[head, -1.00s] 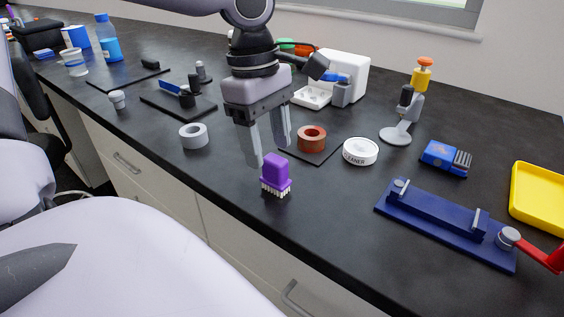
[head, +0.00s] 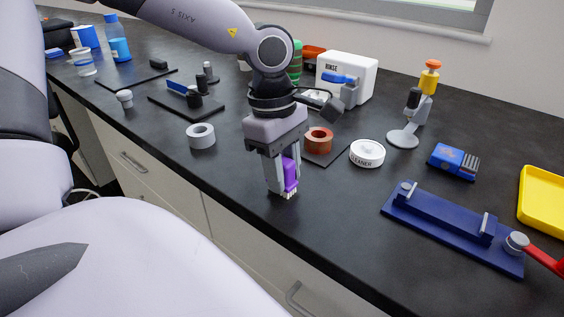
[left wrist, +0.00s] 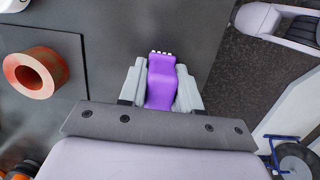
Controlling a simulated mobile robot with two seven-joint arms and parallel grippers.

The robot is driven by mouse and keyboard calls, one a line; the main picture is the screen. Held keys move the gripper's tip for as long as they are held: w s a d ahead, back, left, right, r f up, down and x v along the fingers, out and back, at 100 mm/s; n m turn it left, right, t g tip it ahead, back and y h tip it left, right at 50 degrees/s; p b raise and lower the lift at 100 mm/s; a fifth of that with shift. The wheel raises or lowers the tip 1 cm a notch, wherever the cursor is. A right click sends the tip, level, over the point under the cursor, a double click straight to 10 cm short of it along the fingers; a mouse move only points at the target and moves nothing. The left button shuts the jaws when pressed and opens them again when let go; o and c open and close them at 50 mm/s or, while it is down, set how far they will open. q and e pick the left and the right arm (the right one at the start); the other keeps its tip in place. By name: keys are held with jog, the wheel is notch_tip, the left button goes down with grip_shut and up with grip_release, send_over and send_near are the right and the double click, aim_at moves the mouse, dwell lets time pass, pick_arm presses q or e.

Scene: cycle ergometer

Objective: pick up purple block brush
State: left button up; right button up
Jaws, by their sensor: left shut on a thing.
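The purple block brush (head: 291,174) has a purple body and pale bristles at its lower end. It is near the front edge of the dark counter. My left gripper (head: 281,187) points down over it and is shut on it, with one finger on each side. In the left wrist view the brush (left wrist: 161,84) sits between the two grey fingers (left wrist: 161,88), its bristles just past the tips. In the head view the fingers hide part of the brush. I cannot tell whether the bristles still touch the counter. My right gripper is not in view.
A grey ring (head: 201,136) stands left of the gripper. A copper-coloured roll (head: 318,140) on a dark mat and a white cleaner tin (head: 367,153) are behind and to the right. A blue fixture (head: 451,226) and yellow tray (head: 546,198) lie further right. The counter's front edge is close.

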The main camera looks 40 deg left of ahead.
aim_at(283, 160)
pick_arm(q)
notch_tip(283, 160, up, 20)
jog(key=p, duration=0.2)
dwell(0.5)
jog(key=shift+o, duration=1.3)
jog(key=shift+c, duration=0.7)
